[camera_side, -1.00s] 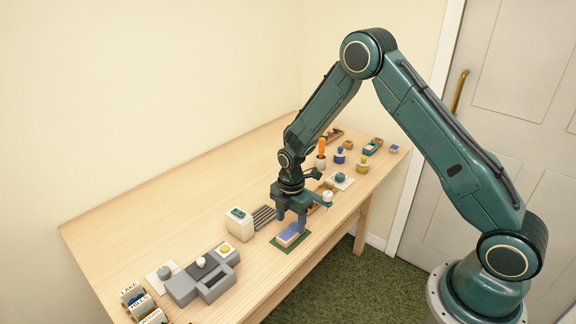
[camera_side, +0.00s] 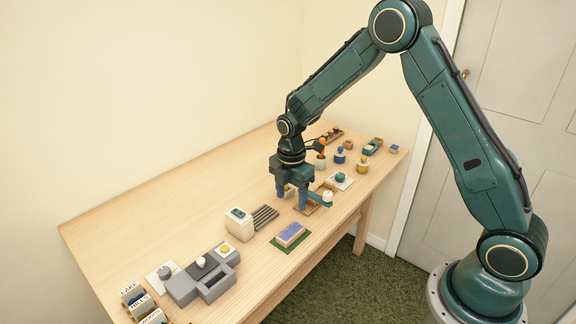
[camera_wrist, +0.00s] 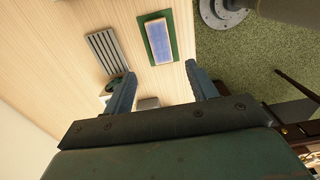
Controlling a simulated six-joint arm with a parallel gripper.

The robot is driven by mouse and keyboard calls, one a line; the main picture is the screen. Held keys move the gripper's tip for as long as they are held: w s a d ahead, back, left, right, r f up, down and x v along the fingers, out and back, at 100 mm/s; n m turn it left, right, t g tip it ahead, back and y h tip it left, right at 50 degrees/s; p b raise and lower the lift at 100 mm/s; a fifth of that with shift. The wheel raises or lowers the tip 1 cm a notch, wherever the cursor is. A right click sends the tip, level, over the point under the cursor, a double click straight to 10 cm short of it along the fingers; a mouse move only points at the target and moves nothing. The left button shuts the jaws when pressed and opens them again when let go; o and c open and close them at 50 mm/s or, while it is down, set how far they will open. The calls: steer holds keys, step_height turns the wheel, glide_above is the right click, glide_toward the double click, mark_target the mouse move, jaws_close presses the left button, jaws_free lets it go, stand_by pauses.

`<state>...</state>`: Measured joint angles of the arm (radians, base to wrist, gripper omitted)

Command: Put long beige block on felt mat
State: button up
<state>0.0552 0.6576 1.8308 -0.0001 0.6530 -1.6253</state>
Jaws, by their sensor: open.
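A long block (camera_side: 290,233) with beige sides and a blue top lies flat on the green felt mat (camera_side: 292,250), near the table's front edge. In the wrist view, the block (camera_wrist: 159,41) also shows with the mat's green (camera_wrist: 175,48) around it. My gripper (camera_side: 292,200) is open, pointing down, beyond the mat toward the table's far right end. It is apart from the block. In the wrist view, its two fingers (camera_wrist: 160,73) are spread with nothing held between them.
A grey slotted rack (camera_side: 264,217) and a cream box (camera_side: 239,223) stand left of the mat. A grey station (camera_side: 202,274) is farther left. A wooden tray (camera_side: 311,207) is by my gripper, partly hidden.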

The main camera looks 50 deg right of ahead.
stand_by(0.3)
steer(key=s+a+r+m+t, duration=0.1)
steer(key=s+r+m, duration=0.4)
steer(key=r, duration=0.5)
steer(key=s+a+r+m+t, duration=0.1)
steer(key=s+r+m+t, duration=0.1)
steer(key=s+r+m, duration=0.5)
steer(key=s+r+m+t, duration=0.1)
steer(key=s+r+m, duration=0.2)
steer(key=s, duration=0.5)
steer(key=s+r+m+t, duration=0.1)
steer(key=s+r+m, duration=0.2)
steer(key=s, duration=0.5)
steer(key=shift+a+r+t, duration=0.25)
steer(key=shift+r+t, duration=0.05)
steer(key=shift+r, duration=0.35)
